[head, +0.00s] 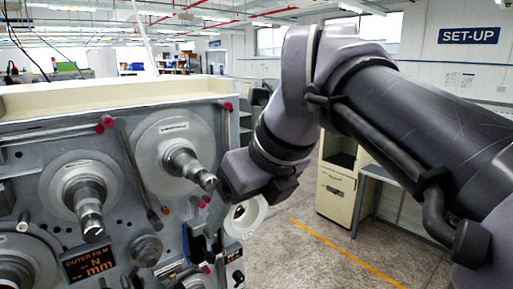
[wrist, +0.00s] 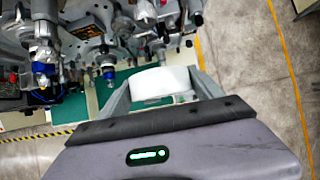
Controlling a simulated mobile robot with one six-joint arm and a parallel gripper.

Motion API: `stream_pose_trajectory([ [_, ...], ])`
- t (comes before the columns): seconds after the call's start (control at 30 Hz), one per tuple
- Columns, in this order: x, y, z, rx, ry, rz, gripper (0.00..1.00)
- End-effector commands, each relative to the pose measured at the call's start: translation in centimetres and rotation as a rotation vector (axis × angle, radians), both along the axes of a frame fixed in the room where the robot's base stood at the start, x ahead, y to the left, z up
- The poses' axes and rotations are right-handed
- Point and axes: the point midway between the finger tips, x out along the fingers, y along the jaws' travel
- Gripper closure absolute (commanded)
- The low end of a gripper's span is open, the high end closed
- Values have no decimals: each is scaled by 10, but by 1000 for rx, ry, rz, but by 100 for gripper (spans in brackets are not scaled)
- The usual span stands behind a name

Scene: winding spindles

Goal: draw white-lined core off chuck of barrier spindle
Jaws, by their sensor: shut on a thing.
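A white core (wrist: 160,82) sits between the two grey fingers of my gripper (wrist: 161,90) in the wrist view, and the gripper is shut on it. In the head view the core (head: 246,215) shows as a white ring at the machine's right edge, below my wrist (head: 262,175). The fingers are mostly hidden there. I cannot tell whether the core is still around a chuck or clear of it. Several bare metal spindles stick out of the machine face, such as one at upper middle (head: 188,165) and one at left (head: 88,205). No label naming the barrier spindle is readable.
The machine panel (head: 20,165) fills the left, with an "OUTER FILM" display (head: 88,263) and red-tipped rods close to my wrist. Blue-ended spindles (wrist: 108,72) stand left of the core in the wrist view. Open floor (head: 300,240) with a yellow line lies right; a cream cabinet (head: 338,190) stands behind.

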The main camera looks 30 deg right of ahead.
Motion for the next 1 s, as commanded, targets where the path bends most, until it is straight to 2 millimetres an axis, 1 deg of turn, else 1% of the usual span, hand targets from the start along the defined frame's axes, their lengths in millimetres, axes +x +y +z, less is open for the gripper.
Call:
stream_pose_trajectory([
  [0.03, -7, -1, 6, -5, -18, -1, 89],
  [0.4, -48, -10, 7, -8, -19, -5, 89],
  [0.53, -60, -12, 8, -9, -19, -3, 89],
  [0.67, -65, -12, 7, -7, -18, -2, 89],
  [0.87, -64, -12, 7, -8, -18, -1, 89],
  [0.93, -62, -11, 7, -7, -18, 0, 89],
  [1.0, -54, -9, 6, -8, -17, 4, 89],
])
